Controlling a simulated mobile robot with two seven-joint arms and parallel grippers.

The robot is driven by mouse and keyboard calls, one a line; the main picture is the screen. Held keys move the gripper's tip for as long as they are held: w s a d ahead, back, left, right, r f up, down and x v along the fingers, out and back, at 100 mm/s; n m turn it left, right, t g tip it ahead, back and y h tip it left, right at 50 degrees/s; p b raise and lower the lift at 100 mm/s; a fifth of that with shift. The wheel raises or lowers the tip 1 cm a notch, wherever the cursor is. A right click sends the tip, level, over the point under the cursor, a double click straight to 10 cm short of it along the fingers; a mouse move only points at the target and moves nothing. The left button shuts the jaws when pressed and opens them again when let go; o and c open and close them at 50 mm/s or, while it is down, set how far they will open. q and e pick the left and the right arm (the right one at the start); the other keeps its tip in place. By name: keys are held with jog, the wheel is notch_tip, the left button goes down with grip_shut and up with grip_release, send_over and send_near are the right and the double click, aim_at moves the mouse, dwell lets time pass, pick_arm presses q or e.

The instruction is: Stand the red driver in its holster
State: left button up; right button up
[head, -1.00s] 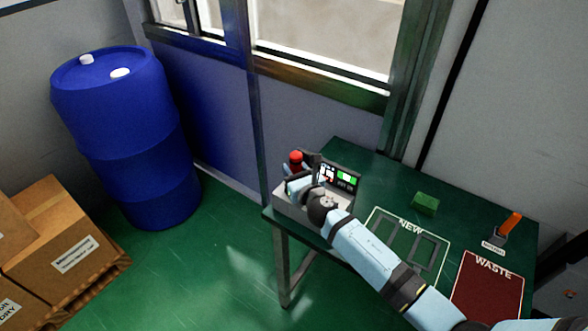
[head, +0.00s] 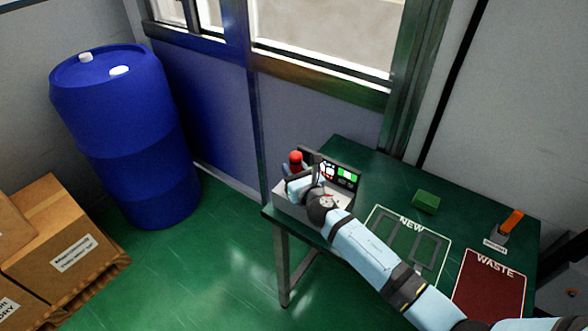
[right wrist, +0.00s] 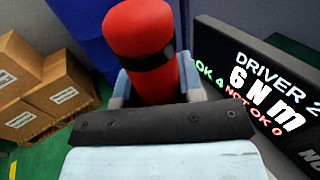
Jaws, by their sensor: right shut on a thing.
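The red driver (head: 295,157) stands at the left end of the table, its red top showing above my right gripper. My right gripper (head: 297,180) is shut on it. In the right wrist view the red driver (right wrist: 143,45) is large, with a black band around it, between the fingers of my right gripper (right wrist: 158,88). The driver looks close to upright, tilted slightly. Its lower end and the holster are hidden behind my gripper and wrist. My left gripper is out of view.
A grey station with a display (head: 340,173) stands just right of the driver; its screen (right wrist: 255,85) reads DRIVER 2, 6 Nm. On the table lie a NEW area (head: 376,222), a green block (head: 426,201), an orange-handled tool (head: 512,219) and a WASTE mat (head: 488,292).

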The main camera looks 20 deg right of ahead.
jog(key=shift+f, duration=0.1)
dwell(0.6)
jog(key=o, duration=1.1)
jog(key=s, duration=0.4)
jog(key=s+d, duration=0.1)
jog(key=s, duration=0.4)
jog(key=s+d, duration=0.1)
jog(key=s, duration=0.3)
jog(key=shift+s, duration=0.35)
